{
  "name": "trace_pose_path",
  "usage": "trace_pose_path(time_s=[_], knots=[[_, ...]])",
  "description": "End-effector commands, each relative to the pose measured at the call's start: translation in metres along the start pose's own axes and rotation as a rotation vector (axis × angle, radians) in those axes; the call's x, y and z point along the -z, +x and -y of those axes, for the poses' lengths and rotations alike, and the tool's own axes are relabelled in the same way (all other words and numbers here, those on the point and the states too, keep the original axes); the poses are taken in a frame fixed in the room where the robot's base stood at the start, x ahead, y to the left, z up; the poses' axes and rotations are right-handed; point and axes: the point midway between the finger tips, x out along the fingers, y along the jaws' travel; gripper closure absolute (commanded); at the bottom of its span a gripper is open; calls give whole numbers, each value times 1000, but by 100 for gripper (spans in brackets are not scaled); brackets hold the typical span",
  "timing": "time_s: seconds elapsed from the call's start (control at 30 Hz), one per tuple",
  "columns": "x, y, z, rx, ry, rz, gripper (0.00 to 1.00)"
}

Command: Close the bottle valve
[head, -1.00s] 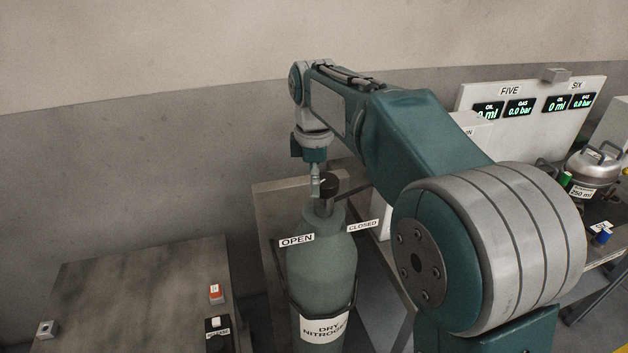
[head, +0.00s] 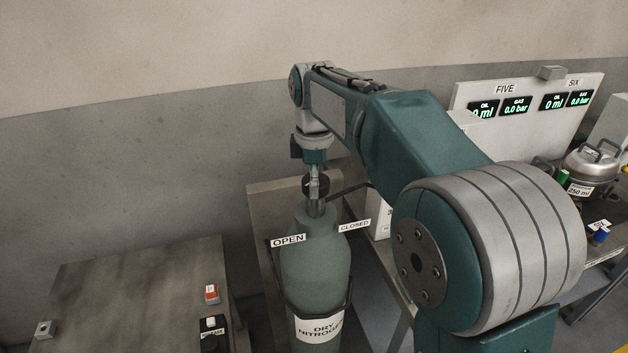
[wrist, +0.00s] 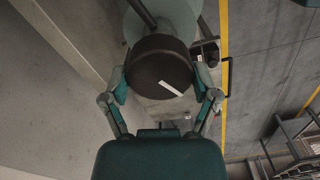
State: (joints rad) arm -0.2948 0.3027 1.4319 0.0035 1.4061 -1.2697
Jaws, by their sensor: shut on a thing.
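The dark round valve knob (wrist: 158,72) shows in the wrist view between my two fingers, one at each side of it. A white line on its top runs toward the lower right. My gripper (wrist: 162,84) is shut on the knob. In the head view my gripper (head: 315,188) points down onto the top of the green bottle (head: 318,262), which reads DRY NITROGEN. My fingers partly cover the knob there. An OPEN label (head: 288,240) sits left of the bottle neck and a CLOSED label (head: 354,226) right of it.
A metal table (head: 140,290) with a red switch (head: 211,293) stands at the left. At the right, a bench carries a white display panel (head: 530,105) and a silver pot (head: 590,168). Bare wall lies behind the bottle.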

Motion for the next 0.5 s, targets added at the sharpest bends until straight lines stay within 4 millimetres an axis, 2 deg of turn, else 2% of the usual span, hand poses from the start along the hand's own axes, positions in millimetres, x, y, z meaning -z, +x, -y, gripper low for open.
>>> trace_pose_path(time_s=[0.27,0.5], knots=[[-2,0,-1,-2,148,4,70],[-4,0,-1,-2,365,4,70]])
